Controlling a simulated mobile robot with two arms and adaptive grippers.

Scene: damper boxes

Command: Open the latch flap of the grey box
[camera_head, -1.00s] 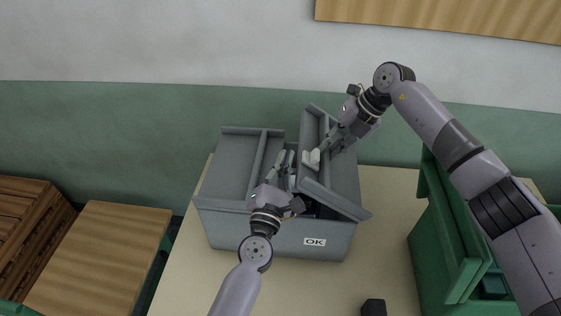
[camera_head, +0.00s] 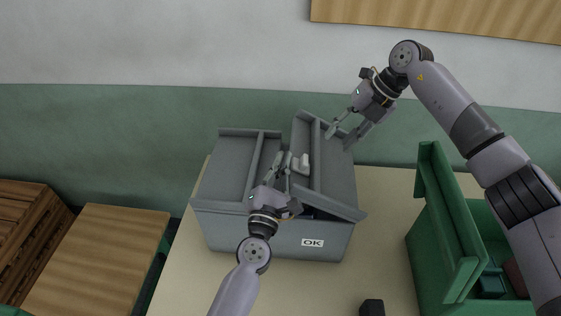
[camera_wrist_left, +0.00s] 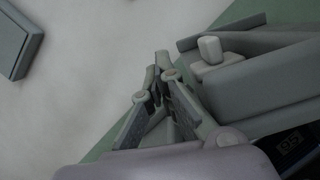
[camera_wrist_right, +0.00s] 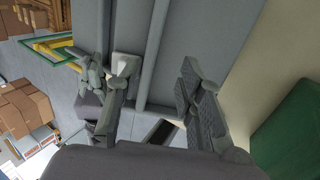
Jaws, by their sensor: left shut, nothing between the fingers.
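The grey box (camera_head: 265,236) with an OK label stands on the table. Its left lid part (camera_head: 229,167) lies flat. Its right latch flap (camera_head: 334,190) is tilted up, with a dark gap under its front edge. A pale knob (camera_head: 301,163) sits on the flap and also shows in the left wrist view (camera_wrist_left: 210,48) and right wrist view (camera_wrist_right: 125,64). My left gripper (camera_head: 284,160) is shut and empty, over the middle of the box beside the flap's inner edge. My right gripper (camera_head: 341,136) is open and empty, above the flap's back end, apart from the knob.
A green open box (camera_head: 440,262) stands at the right, under my right arm. A small black object (camera_head: 373,307) lies at the table's front. Wooden crates (camera_head: 100,255) stand at the left. The table (camera_head: 385,205) is bare between the grey and green boxes.

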